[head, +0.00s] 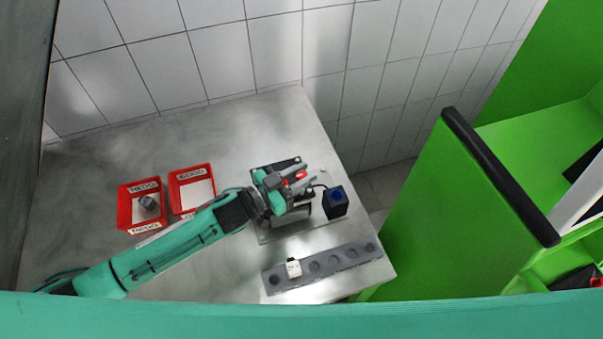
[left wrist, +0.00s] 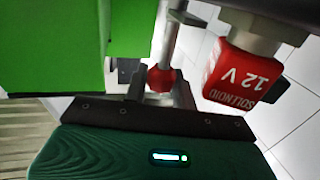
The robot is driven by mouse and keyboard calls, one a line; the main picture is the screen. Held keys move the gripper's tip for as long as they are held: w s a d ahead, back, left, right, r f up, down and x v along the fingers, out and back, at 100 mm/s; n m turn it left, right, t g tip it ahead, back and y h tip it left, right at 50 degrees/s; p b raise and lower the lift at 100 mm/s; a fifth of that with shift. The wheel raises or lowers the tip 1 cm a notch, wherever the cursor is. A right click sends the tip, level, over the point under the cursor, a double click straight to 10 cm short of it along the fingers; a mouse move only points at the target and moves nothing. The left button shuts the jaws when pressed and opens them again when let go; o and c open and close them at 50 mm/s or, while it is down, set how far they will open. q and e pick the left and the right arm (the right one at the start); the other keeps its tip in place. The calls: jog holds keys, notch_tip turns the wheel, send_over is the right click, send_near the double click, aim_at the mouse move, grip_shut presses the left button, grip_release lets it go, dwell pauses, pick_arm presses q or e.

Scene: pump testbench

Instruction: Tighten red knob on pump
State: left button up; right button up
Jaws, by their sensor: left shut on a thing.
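The red knob (left wrist: 160,79) is a small round ball on a metal rod in the left wrist view. My left gripper (left wrist: 159,89) is shut on it, with a finger at each side. In the head view my left gripper (head: 297,188) is over the pump on its metal base plate (head: 265,236) and hides much of it. A red solenoid block (left wrist: 240,74) marked "12 V" is close to the right of the knob in the left wrist view. My right gripper is not in view.
A black box with a blue top (head: 337,194) stands right of the pump. A grey strip with round holes (head: 328,262) holds a white piece (head: 293,268) near the table's front. Red trays (head: 124,207) (head: 174,202) are at left; the left one holds a grey part. A green cabinet (head: 430,215) stands at right.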

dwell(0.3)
pick_arm(q)
jog(key=o, duration=1)
jog(key=shift+c, duration=0.2)
jog(key=shift+r, duration=0.15)
notch_tip(320, 180, up, 20)
jog(key=b, duration=0.5)
jog(key=shift+b, duration=0.3)
jog(key=shift+f, duration=0.2)
